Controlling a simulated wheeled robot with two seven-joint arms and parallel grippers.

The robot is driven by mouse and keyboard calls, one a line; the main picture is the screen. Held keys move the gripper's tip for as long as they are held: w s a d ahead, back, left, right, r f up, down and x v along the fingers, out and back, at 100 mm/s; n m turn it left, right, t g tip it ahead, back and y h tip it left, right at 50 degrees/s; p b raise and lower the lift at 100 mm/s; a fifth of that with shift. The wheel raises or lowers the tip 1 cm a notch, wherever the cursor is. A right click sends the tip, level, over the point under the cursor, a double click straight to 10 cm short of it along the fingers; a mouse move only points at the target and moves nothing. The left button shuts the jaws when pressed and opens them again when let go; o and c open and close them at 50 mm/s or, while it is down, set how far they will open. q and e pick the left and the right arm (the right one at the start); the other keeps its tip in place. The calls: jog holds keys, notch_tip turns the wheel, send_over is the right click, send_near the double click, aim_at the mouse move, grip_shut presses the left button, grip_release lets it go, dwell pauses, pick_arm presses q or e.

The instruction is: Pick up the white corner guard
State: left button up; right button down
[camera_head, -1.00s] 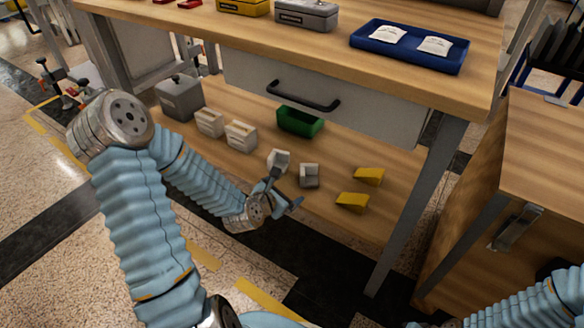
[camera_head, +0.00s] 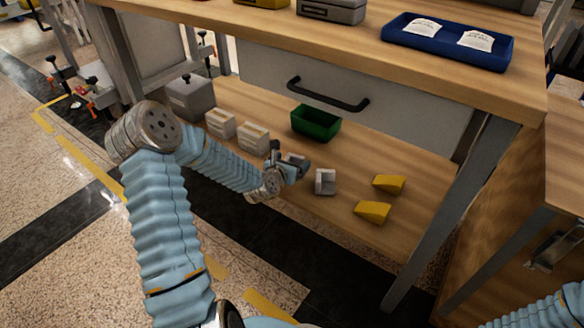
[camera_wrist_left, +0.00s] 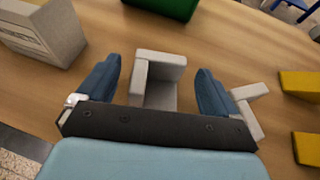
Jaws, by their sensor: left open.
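A white corner guard (camera_wrist_left: 160,64), an L-shaped piece with upright walls, stands on the lower wooden shelf. My left gripper (camera_wrist_left: 156,75) is open, with one blue finger on each side of this guard and a gap on both sides. In the head view, my left gripper (camera_head: 288,160) is low over the shelf and hides most of this guard. A second, similar pale guard (camera_head: 325,182) stands just right of the gripper. In the wrist view this second guard (camera_wrist_left: 248,108) is partly hidden behind the right finger. My right gripper is out of view.
Two yellow wedges (camera_head: 388,184) lie to the right. A green bin (camera_head: 316,122) and two pale boxes (camera_head: 253,137) stand behind and left, near a grey container (camera_head: 190,98). The drawer (camera_head: 350,95) and tabletop overhang the shelf. A table leg (camera_head: 450,220) stands right.

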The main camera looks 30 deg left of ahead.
pick_arm(q)
jog(key=shift+x, duration=1.1)
jog(key=shift+c, duration=0.2)
jog(key=c, duration=1)
jog(key=shift+r, duration=0.1)
jog(key=shift+c, duration=0.2)
